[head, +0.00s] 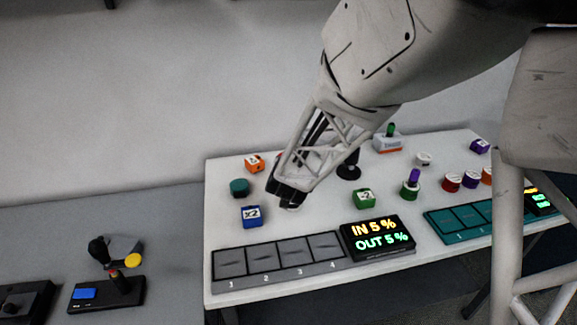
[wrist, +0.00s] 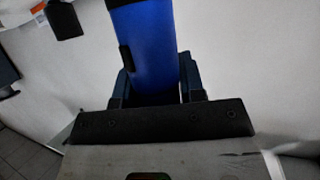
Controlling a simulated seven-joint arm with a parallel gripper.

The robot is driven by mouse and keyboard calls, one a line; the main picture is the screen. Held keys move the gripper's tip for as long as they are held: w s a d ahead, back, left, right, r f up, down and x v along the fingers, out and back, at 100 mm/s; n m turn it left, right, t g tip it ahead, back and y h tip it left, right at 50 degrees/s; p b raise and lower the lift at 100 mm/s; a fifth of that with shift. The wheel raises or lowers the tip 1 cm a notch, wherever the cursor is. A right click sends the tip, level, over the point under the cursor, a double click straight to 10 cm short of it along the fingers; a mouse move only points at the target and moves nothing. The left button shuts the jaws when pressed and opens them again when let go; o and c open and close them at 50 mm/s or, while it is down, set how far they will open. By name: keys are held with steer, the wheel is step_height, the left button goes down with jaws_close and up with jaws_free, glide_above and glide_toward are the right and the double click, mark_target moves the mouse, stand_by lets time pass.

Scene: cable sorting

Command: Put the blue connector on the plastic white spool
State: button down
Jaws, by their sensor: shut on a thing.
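My gripper (head: 288,194) is over the left part of the white table, pointing down. In the wrist view a large blue piece (wrist: 145,45), which looks like the blue connector, is between the fingers, and my gripper is shut on it. In the head view the fingers hide this piece. I cannot tell for sure which thing is the plastic white spool. A small white round piece (head: 424,158) stands at the back right of the table, and a whitish bit shows just under the fingertips.
A blue x2 cube (head: 252,216), a teal round piece (head: 239,187) and an orange cube (head: 255,163) lie left of my gripper. A green cube (head: 364,198) is to the right. A numbered grey tray (head: 278,275) and a display (head: 378,238) line the front edge.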

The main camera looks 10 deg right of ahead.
steer(key=shift+f, duration=1.75)
steer(key=shift+f, duration=0.1)
steer(key=c, duration=0.7)
jaws_free()
steer(key=shift+s+a+r, duration=0.15)
steer(key=shift+s+r, duration=0.2)
steer(key=shift+s, duration=0.1)
steer(key=shift+v, duration=5.5)
